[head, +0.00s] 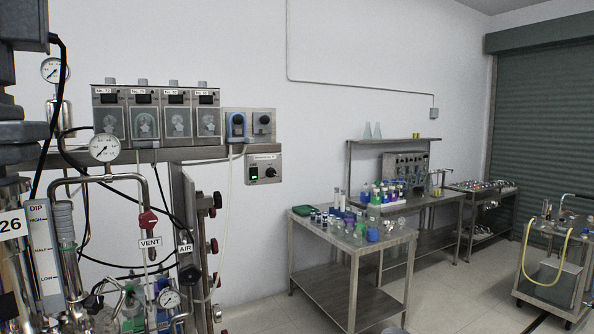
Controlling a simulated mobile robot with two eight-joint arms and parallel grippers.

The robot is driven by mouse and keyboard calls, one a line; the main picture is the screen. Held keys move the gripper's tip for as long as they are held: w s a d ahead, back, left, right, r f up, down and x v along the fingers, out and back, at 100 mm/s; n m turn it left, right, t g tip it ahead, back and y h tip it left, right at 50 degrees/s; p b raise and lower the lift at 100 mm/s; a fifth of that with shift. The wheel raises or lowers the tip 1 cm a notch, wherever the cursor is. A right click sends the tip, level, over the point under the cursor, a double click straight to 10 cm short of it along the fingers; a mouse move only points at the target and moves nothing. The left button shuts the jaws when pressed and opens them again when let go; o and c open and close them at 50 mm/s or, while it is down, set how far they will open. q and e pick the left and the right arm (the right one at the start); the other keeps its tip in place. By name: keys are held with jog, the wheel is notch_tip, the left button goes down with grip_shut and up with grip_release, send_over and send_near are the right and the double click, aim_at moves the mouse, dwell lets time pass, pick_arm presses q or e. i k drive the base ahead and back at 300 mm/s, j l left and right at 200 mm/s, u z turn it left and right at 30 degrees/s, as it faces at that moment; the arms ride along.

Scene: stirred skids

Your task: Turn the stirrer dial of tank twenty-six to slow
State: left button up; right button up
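Tank twenty-six (8,258) stands at the left edge, a shiny metal vessel with a white "26" label, mostly cut off by the frame. A grey control box (264,168) is on the wall right of the skid. It has a lit green switch (254,172) and a round black dial (270,172). The small label above them is too small to read surely, and the dial's setting cannot be made out. Neither of my grippers shows in this view.
Pumps (142,118) line a shelf left of the box. Pipes, gauges, hoses and red-handled valves (147,222) crowd the left. A steel table (338,246) with bottles stands right of centre. Open floor (450,305) lies at right, before a hose trolley (553,290).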

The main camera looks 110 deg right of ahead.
aim_at(270, 172)
jog(key=z, duration=3.4)
jog(key=i+l+z, duration=0.1)
jog(key=i+l, duration=0.15)
jog(key=l, duration=0.2)
jog(key=i+l+z, duration=0.1)
jog(key=i+l, duration=0.2)
jog(key=l, duration=0.15)
jog(key=i+l+z, duration=0.1)
jog(key=i+l, duration=0.2)
jog(key=l, duration=0.15)
